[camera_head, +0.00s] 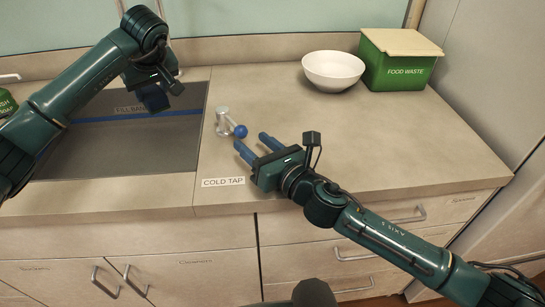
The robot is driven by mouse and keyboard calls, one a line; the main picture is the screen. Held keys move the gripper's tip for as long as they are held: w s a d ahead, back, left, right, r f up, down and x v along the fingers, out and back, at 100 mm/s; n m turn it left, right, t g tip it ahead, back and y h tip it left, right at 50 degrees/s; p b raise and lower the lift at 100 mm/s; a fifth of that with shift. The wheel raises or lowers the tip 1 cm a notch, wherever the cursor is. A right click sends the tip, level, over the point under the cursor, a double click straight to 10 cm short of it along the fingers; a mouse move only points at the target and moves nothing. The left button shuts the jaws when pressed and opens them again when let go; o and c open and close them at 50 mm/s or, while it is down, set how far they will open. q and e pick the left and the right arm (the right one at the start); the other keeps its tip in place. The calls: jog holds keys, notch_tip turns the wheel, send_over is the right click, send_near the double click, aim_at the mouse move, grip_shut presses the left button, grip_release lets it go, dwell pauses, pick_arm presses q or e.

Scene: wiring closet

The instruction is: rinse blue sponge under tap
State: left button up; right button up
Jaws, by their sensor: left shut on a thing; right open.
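My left gripper (152,88) hangs over the dark grey sink basin (150,155), pointing down. It is shut on a dark blue block, which looks like the blue sponge (153,100); the gripper's body hides part of it. The cold tap control (223,116) is a metal post and lever with a blue ball knob (240,131), on the counter right of the basin. My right gripper (251,142) is open and empty, its two blue fingers pointing toward the knob from the near right. Whether a finger touches the knob I cannot tell.
A "COLD TAP" label (223,182) lies at the counter's front. A blue line (100,118) crosses the basin. A white bowl (333,70) and a green food waste bin (400,62) stand at the back right. The right counter (420,140) is clear. No running water is visible.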

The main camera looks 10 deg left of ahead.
jog(key=v, duration=0.6)
pick_arm(q)
jog(key=shift+s+d+p, duration=0.2)
jog(key=shift+s+d, duration=0.55)
jog(key=shift+s, duration=0.4)
jog(key=shift+s+d+p, duration=0.15)
jog(key=shift+s+d, duration=0.55)
jog(key=shift+s, duration=0.4)
jog(key=shift+s+d+p, duration=0.2)
jog(key=shift+s+d, duration=0.55)
jog(key=shift+s, duration=0.4)
pick_arm(e)
jog(key=shift+r, duration=0.6)
jog(key=shift+r+p, duration=1.65)
pick_arm(q)
jog(key=s+d+r, duration=0.2)
jog(key=s+r, duration=0.2)
jog(key=shift+d, duration=0.4)
